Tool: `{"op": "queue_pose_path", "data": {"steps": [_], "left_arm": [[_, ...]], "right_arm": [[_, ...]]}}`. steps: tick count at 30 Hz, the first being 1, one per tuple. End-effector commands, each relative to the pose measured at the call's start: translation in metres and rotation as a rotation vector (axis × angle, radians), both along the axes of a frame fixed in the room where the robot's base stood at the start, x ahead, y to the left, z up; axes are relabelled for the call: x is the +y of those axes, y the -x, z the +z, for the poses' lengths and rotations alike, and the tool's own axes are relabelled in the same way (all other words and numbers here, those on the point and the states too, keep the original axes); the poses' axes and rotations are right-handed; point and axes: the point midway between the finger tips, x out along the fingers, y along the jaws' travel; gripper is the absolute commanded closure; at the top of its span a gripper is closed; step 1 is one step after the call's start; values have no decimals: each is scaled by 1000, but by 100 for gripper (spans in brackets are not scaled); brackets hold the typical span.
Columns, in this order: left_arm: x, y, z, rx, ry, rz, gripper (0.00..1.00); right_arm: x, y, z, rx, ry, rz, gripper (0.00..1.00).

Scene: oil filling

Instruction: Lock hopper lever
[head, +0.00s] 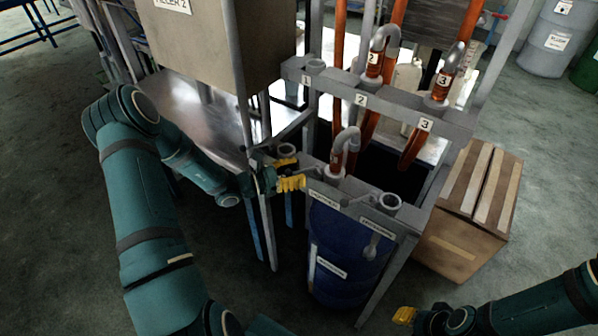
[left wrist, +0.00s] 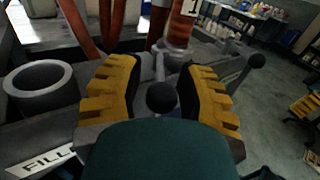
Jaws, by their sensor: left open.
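The grey frame has a plate labelled "HOPPER" (head: 323,200), with a hose fitting (head: 335,172) standing behind it. In the left wrist view, a lever with a black ball knob (left wrist: 161,98) lies between the yellow fingers of my left gripper (left wrist: 160,90). The fingers are spread, with a gap on each side of the knob. A second black-knobbed lever (left wrist: 256,61) sticks out right of the fitting. In the head view, my left gripper (head: 291,183) is just left of the fitting.
An open grey socket (left wrist: 40,84) stands left of the fingers. A blue drum (head: 340,265) is under the frame. Orange hoses (head: 411,145) hang from the numbered rail (head: 362,100). A cardboard box (head: 470,210) stands at right.

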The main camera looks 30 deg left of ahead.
Motion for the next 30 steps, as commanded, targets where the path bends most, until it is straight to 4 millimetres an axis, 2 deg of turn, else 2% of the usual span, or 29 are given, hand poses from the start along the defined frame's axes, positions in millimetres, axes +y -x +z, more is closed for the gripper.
{"op": "queue_pose_path", "data": {"steps": [11, 12, 15, 30], "left_arm": [[-4, -5, 0, 1, -1, 0, 64], [-4, -4, 0, 1, -1, 0, 67], [-4, -4, 0, 1, -1, 0, 100], [-1, -6, 0, 1, -1, 10, 100]], "right_arm": [[0, 0, 0, 1, 0, 0, 64], [0, 0, 0, 1, 0, 0, 64], [0, 0, 0, 1, 0, 0, 64], [0, 0, 0, 0, 0, 0, 64]]}}
